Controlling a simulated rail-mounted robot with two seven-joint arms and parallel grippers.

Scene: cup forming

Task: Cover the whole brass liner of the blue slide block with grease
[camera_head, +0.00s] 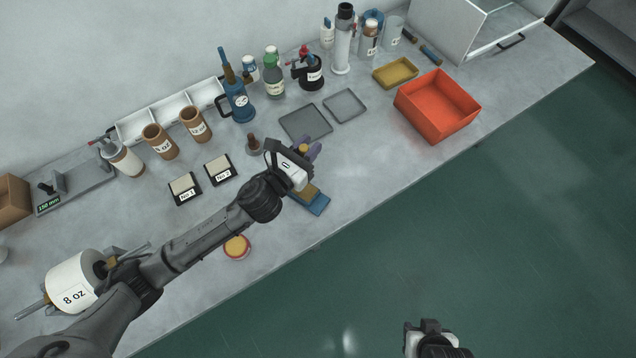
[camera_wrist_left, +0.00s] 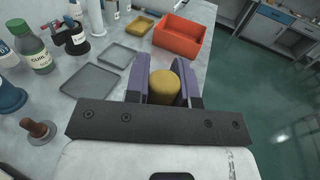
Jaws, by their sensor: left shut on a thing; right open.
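The blue slide block (camera_head: 314,205) lies on the bench near its front edge. A strip of its brass liner (camera_head: 306,191) shows on top; my left gripper and wrist hide the rest. My left gripper (camera_head: 306,151) is above the block's far end, its purple fingers shut on a mustard-yellow round-topped thing (camera_wrist_left: 163,87). The lower end of that thing is hidden, so I cannot tell whether it touches the liner. I cannot make out grease on the visible liner. A round red-and-yellow pot (camera_head: 237,246) stands left of the block. My right gripper (camera_head: 432,328) is open and empty over the floor.
A brown knobbed peg (camera_head: 253,145) and two labelled squares (camera_head: 220,169) stand left of my left gripper. Grey trays (camera_head: 305,123) and a red bin (camera_head: 437,108) lie beyond it. Bottles and tools line the wall. The bench front right of the block is clear.

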